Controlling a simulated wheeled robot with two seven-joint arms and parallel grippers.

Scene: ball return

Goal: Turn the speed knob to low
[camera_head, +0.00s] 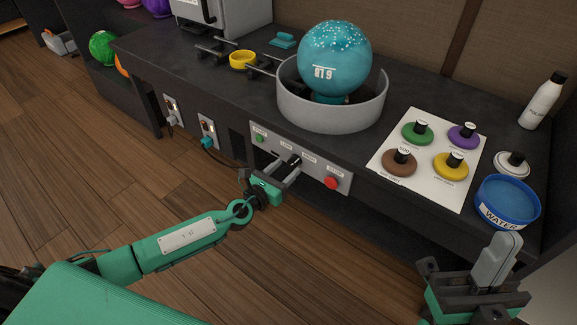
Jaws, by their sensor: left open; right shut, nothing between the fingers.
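The grey control panel (318,178) is on the front of the dark counter. A black knob (295,159) sits on the panel among small white labels too small to read for certain. A green button is at the panel's left end and a red button (331,183) at its right. My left gripper (283,168) is open in front of the panel, with its fingers reaching toward the knob. I cannot tell whether they touch it. My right gripper (497,258) is shut and empty at the lower right, away from the panel.
A blue ball (335,58) marked 6 LB rests in a grey round basin (332,112) above the panel. A white board (427,192) with several coloured knobbed discs, a blue WATER bowl (507,205) and a white bottle (542,101) stand to the right. Wall switches are left of the panel.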

